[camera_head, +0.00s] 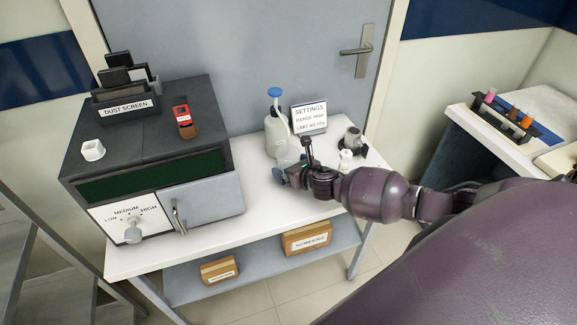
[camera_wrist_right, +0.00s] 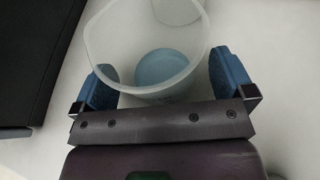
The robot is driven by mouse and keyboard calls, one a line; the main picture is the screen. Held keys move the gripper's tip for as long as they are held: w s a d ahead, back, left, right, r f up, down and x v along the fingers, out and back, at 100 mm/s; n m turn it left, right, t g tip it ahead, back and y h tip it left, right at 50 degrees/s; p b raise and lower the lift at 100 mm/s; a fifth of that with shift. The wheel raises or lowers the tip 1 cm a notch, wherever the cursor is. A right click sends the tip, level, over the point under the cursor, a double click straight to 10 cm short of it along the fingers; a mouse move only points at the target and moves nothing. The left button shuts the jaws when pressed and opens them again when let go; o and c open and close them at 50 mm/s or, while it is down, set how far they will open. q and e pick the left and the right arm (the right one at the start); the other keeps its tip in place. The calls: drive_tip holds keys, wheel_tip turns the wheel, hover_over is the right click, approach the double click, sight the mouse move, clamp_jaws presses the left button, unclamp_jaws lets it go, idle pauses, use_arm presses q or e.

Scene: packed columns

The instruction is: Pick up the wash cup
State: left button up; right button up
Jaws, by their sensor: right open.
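A translucent pale cup (camera_wrist_right: 108,45), which I take to be the wash cup, stands on the white table. In the right wrist view it lies between the fingers of my right gripper (camera_wrist_right: 163,80), with a pale blue round area inside it. The fingers are apart, one on each side; I cannot tell if either touches it. In the head view my right gripper (camera_head: 284,173) is low over the table at the front of a whitish translucent vessel (camera_head: 285,152), partly hidden by my arm. My left gripper is not in view.
A blue-topped bottle (camera_head: 275,92) and settings sign (camera_head: 310,118) stand behind my gripper. A dark machine (camera_head: 140,125) fills the table's left side. A small white item (camera_head: 346,155) and a grey fixture (camera_head: 352,138) are right. The front table strip (camera_head: 262,215) is clear.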

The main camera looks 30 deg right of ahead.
drive_tip(key=shift+c, duration=0.3)
drive_tip(key=c, duration=0.9)
drive_tip(key=shift+r, duration=0.15)
drive_tip(key=shift+c, duration=0.2)
